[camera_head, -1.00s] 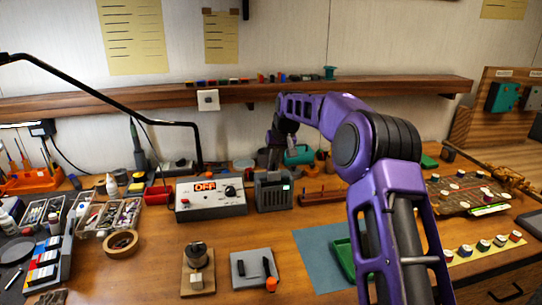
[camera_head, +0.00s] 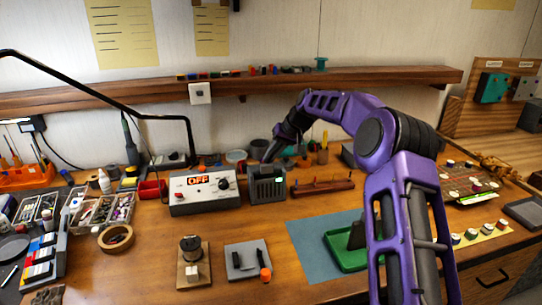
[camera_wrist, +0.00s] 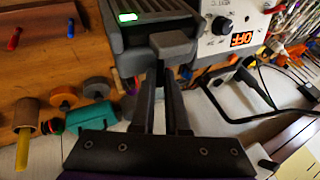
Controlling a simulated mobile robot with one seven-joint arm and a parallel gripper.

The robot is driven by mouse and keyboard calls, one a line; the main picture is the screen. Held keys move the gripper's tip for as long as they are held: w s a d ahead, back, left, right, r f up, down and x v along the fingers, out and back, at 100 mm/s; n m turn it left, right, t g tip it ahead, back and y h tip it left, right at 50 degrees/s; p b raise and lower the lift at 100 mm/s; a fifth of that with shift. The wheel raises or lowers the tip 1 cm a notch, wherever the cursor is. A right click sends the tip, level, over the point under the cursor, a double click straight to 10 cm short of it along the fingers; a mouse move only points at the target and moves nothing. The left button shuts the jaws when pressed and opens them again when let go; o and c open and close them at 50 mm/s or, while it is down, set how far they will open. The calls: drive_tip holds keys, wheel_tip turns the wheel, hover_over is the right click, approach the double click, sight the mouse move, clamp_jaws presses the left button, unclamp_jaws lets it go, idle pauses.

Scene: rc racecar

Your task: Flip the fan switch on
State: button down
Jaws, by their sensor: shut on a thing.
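A small dark grey ribbed box (camera_head: 267,189), which looks like the fan unit, stands on the bench right of the white control box. In the wrist view the box (camera_wrist: 155,32) fills the top centre and a small green light (camera_wrist: 128,17) glows on it. My gripper (camera_wrist: 168,68) is behind the box's top in the head view, where its fingertips are hard to see. In the wrist view its fingers are closed on a grey block (camera_wrist: 172,44) at the box's edge. I cannot tell for sure whether this block is the switch.
The white control box (camera_head: 205,193) with a knob and an orange OFF display stands close on the left. A wooden rack (camera_head: 322,187) stands right of the fan unit. A green tray (camera_head: 343,252) lies in front right. The bench front centre has some free room.

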drive_tip(key=c, duration=1.2)
unclamp_jaws()
drive_tip(key=v, duration=1.7)
drive_tip(key=shift+r, duration=0.2)
drive_tip(key=shift+s+d, duration=0.1)
